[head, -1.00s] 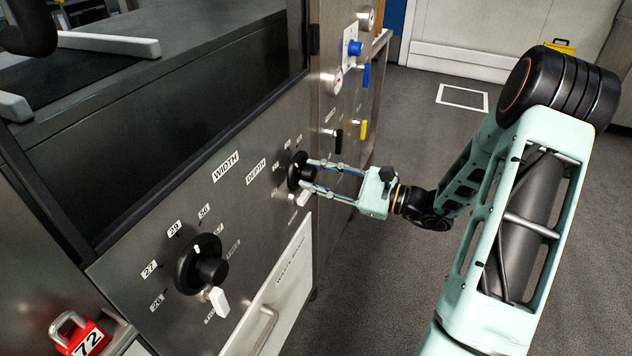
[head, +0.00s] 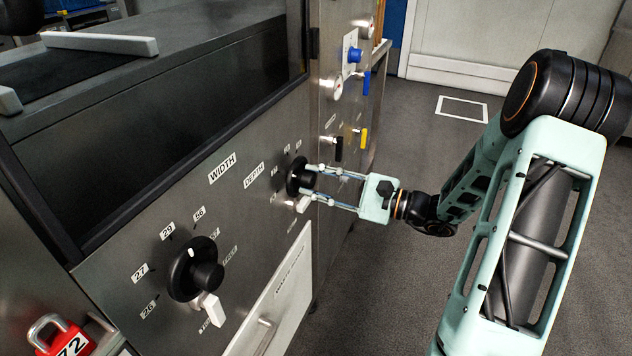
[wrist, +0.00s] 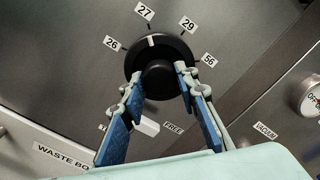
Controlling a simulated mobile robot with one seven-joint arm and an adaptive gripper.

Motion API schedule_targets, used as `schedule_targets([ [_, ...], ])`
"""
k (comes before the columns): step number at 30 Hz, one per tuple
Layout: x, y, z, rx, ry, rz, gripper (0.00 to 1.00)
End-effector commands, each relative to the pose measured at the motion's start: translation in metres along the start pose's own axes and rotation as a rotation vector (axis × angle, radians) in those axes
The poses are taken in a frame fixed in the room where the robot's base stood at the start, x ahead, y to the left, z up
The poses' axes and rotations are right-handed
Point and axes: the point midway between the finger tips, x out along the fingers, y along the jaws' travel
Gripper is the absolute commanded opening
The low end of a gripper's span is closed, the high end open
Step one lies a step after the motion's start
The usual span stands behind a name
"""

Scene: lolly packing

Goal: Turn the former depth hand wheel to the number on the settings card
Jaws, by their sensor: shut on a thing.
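The depth hand wheel (head: 293,184) is a small black disc with a central hub on the steel panel, by the DEPTH label (head: 254,175). My gripper (head: 308,182) reaches it from the right, with its fingers shut on the hub. The wrist view shows the wheel (wrist: 134,62) closer, with the fingers (wrist: 160,80) on either side of the hub. Its white mark points up, about at the 27 label (wrist: 144,11). Labels 26, 29 and 56 stand around it. A white lever (wrist: 148,127) sits below. I cannot make out a settings card.
The larger WIDTH hand wheel (head: 183,262) is at lower left, with its own white lever (head: 211,309). Blue, black and yellow (head: 363,138) handles are on the panel's right. Floor at right is open.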

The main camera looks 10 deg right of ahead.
Motion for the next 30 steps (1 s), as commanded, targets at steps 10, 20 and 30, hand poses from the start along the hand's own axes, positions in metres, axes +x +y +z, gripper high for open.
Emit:
schedule_targets([
  [10, 0.000, 0.000, 0.000, 0.002, 0.001, 0.000, 0.46],
  [20, -0.013, -0.001, -0.001, 0.001, 0.004, -0.002, 0.46],
  [30, -0.082, -0.001, -0.001, 0.001, 0.004, -0.003, 0.46],
])
